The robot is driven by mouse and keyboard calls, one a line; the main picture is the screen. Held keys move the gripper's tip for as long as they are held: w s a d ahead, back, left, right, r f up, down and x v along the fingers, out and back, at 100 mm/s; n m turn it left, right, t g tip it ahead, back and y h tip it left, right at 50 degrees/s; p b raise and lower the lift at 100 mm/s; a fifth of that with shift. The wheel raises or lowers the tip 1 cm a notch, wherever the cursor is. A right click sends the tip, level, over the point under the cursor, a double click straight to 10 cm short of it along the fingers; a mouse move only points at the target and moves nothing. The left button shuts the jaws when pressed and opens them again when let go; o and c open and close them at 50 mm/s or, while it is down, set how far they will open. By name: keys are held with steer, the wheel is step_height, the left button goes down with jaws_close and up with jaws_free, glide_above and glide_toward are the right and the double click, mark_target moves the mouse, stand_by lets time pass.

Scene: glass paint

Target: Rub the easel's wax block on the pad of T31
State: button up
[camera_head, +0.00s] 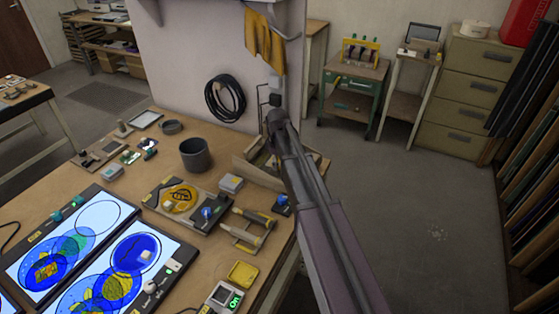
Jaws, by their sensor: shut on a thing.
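My arm reaches in from the lower right, and my gripper (271,106) is at its far end, above the back right edge of the workbench. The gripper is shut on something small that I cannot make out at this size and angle.
A wooden tray (255,175) lies below my arm. Open floor is at right.

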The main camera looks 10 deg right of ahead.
steer(key=shift+s+a, duration=0.3)
steer(key=shift+s, duration=0.15)
steer(key=shift+w, duration=0.1)
stand_by(0.4)
steer(key=shift+w+d, duration=0.6)
steer(key=shift+w, duration=0.15)
steer(key=shift+w+d, duration=0.55)
steer(key=shift+w, duration=0.2)
steer(key=shift+w, duration=0.1)
steer(key=shift+w+d, duration=0.6)
steer(key=shift+w, duration=0.2)
steer(key=shift+w+d, duration=0.55)
steer(key=shift+w, duration=0.2)
steer(key=shift+r+p, duration=3)
steer(key=shift+p, duration=0.05)
